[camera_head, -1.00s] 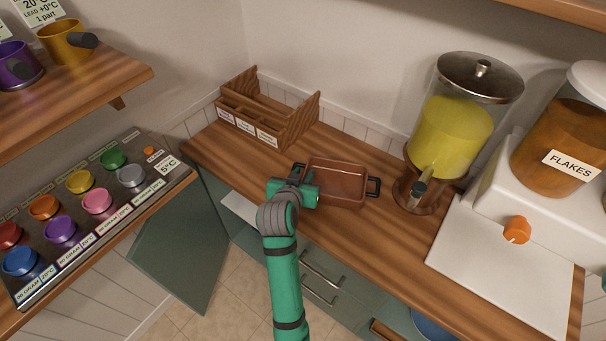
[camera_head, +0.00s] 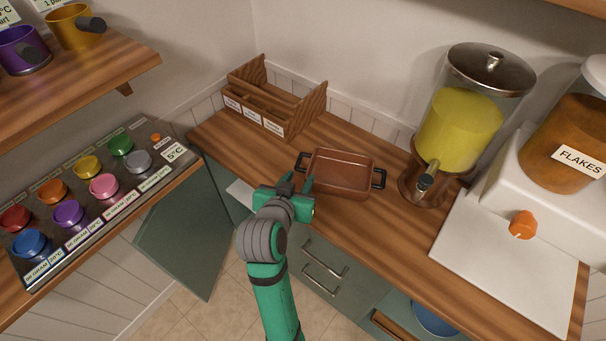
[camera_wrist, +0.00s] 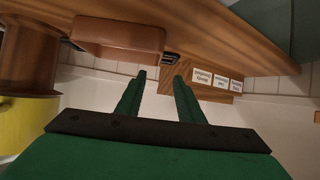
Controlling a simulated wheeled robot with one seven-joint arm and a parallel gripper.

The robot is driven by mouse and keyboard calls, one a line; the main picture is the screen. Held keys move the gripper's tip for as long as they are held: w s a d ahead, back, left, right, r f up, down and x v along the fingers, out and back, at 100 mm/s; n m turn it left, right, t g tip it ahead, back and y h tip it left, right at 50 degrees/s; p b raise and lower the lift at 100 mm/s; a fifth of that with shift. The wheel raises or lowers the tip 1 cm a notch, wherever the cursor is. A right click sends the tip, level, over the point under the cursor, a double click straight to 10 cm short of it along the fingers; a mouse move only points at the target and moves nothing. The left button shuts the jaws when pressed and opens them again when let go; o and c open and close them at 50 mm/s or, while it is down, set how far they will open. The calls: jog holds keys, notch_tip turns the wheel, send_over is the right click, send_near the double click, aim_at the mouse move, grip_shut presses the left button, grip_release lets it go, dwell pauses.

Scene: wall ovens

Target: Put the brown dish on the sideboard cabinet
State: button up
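The brown dish (camera_head: 341,173), a rectangular pan with dark handles at its two ends, rests on the wooden top of the sideboard cabinet (camera_head: 385,225). In the wrist view the dish (camera_wrist: 118,38) is at the upper left, beyond the fingers. My green gripper (camera_head: 297,184) is just in front of the dish's left handle, near the counter's front edge. In the wrist view my gripper (camera_wrist: 160,78) has its two fingers apart with nothing between them.
A wooden organizer (camera_head: 270,100) with labels stands behind and left of the dish. A drink dispenser (camera_head: 460,120) stands to its right, with a white board (camera_head: 500,260) beyond. A teal cabinet door (camera_head: 185,240) hangs open below left.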

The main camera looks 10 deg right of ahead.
jog(key=o, duration=0.4)
jog(key=shift+t, duration=0.4)
jog(key=w+f, duration=0.1)
jog(key=w+a+f, duration=0.1)
jog(key=w+f, duration=0.1)
jog(key=shift+w, duration=0.1)
jog(key=x, duration=0.4)
jog(key=shift+w+d, duration=0.2)
jog(key=shift+d, duration=0.05)
jog(key=shift+h, duration=0.3)
jog(key=shift+d+x, duration=0.25)
jog(key=shift+x, duration=2.85)
